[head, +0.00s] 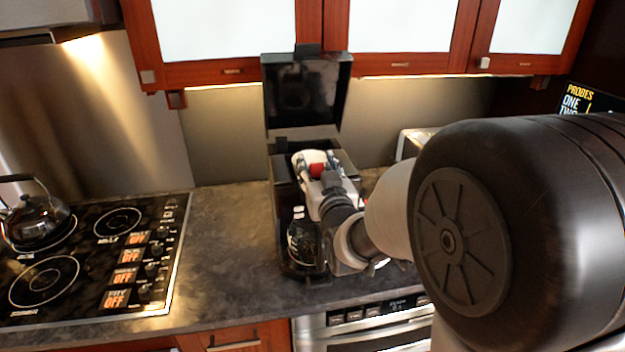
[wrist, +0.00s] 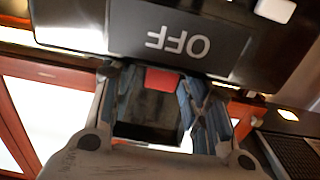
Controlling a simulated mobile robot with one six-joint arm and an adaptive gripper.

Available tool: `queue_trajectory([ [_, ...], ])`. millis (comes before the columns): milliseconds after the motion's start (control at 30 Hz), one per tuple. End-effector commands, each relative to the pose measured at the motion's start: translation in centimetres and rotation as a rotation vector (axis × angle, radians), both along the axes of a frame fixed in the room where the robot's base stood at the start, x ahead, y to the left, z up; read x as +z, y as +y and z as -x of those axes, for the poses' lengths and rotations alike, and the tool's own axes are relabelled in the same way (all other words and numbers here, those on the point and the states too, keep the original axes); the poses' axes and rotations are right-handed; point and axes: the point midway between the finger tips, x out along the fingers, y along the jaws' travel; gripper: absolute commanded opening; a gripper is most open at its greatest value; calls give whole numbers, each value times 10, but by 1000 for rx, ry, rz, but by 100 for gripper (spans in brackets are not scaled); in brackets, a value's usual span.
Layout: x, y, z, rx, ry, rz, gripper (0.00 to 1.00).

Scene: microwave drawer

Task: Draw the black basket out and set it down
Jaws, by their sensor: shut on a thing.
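A black appliance (head: 285,172) stands on the counter with its black lid or flap (head: 306,92) raised. In the wrist view a black panel lettered OFF (wrist: 180,42), upside down, fills the top. My gripper (head: 318,168) is at the appliance, its fingers closed around a small part with a red patch; the fingers also show in the wrist view (wrist: 152,100). The dark piece between them (wrist: 150,108) seems to belong to the black basket. My fingers and arm hide most of the basket, and I cannot tell how far it is out.
A cooktop (head: 95,250) with a kettle (head: 38,218) is at the left. Wooden cabinets (head: 335,40) hang above. The grey counter (head: 225,240) between cooktop and appliance is clear.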

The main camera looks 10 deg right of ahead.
Motion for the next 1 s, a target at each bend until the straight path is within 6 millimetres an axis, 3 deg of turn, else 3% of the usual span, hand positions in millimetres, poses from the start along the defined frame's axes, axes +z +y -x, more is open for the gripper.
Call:
queue_trajectory([
  [433,0,0,0,0,1,0,5],
  [467,0,0,0,0,1,0,43],
  [600,0,0,0,0,1,0,50],
  [1000,0,0,-1,0,0,0,50],
])
